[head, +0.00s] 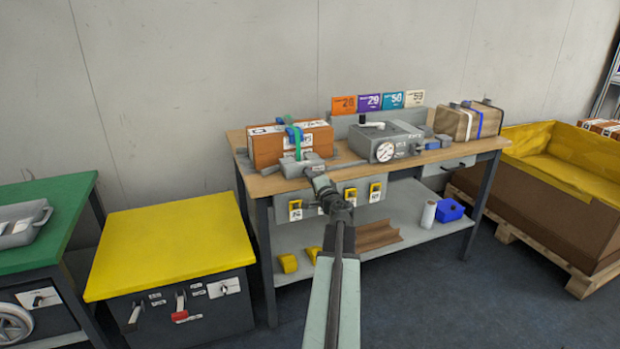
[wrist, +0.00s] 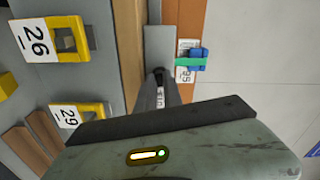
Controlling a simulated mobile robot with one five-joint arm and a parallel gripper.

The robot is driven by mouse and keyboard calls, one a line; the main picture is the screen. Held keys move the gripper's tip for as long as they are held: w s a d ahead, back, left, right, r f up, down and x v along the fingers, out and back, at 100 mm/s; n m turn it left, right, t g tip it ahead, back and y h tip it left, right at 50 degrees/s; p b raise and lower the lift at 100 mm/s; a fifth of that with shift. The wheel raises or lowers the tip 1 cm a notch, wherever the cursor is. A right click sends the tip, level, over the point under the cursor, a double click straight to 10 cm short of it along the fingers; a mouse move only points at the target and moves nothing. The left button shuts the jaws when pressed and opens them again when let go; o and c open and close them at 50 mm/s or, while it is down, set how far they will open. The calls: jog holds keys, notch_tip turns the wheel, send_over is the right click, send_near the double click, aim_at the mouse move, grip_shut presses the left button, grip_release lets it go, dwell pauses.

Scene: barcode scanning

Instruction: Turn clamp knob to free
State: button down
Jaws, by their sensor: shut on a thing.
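A brown box (head: 280,148) lies on the workbench under a green strap (head: 292,134) with a blue buckle; strap and buckle also show in the wrist view (wrist: 191,60). A grey clamp (head: 300,165) sits at the box's front, near the bench edge. My gripper (head: 319,181) reaches this clamp from the front and is shut on its knob. The knob itself is mostly hidden by my gripper in the head view. In the wrist view a dark grey tapered part with a small label (wrist: 166,94) points at the clamp's grey plate (wrist: 159,45); I cannot tell the knob's turn angle.
Yellow hooks with number tags (head: 350,196) hang below the bench edge near my arm. A grey device (head: 398,140) and a strapped parcel (head: 468,120) stand to the right. A yellow-topped cabinet (head: 170,240) is at left. The floor in front is clear.

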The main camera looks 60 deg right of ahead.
jog(key=shift+n, duration=7.6)
jog(key=c, duration=1.8)
grip_release()
jog(key=shift+o, duration=0.2)
